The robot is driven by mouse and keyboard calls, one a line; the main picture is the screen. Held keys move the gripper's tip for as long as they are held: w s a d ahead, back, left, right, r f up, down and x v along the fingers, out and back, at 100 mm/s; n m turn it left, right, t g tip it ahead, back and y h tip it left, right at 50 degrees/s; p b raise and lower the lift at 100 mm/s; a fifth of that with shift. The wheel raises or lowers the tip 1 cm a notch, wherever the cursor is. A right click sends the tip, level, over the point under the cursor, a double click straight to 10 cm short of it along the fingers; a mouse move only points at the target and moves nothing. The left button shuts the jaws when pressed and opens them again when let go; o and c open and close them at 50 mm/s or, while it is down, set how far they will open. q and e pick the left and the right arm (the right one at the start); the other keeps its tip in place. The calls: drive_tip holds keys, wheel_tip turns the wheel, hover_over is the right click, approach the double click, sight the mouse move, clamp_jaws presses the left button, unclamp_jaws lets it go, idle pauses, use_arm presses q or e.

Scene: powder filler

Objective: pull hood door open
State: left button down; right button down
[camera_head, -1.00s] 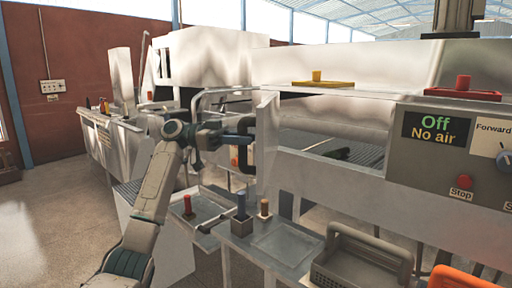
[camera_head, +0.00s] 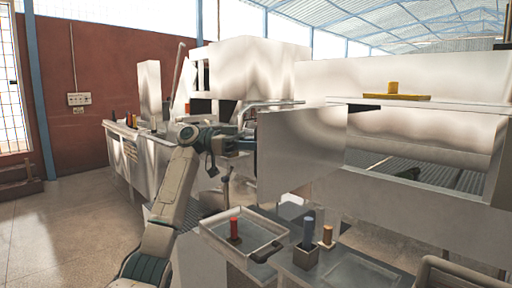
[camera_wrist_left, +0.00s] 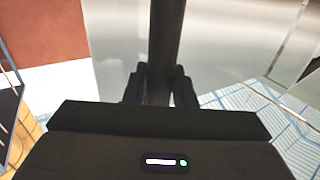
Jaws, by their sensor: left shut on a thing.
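The hood door (camera_head: 302,150) is a pale metal panel, seen broad side on and standing out from the machine front at an angle. My left arm reaches in from the left, and my left gripper (camera_wrist_left: 160,82) is at the door's far side. In the left wrist view it is shut on a dark upright bar, the door handle (camera_wrist_left: 166,35), with one finger on each side. In the head view the door hides the fingertips and handle. My right gripper is not in view.
A yellow-based button (camera_head: 393,92) sits on the machine top. Open floor lies at left.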

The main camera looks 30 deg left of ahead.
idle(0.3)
use_arm(q)
drive_tip(key=c, duration=1.5)
unclamp_jaws()
drive_tip(key=shift+o, duration=1.2)
drive_tip(key=shift+w+d, duration=0.1)
drive_tip(key=shift+a, duration=0.25)
drive_tip(key=b+v, duration=0.1)
drive_tip(key=v, duration=0.9)
drive_tip(key=shift+a+b, duration=0.15)
drive_tip(key=shift+b, duration=0.15)
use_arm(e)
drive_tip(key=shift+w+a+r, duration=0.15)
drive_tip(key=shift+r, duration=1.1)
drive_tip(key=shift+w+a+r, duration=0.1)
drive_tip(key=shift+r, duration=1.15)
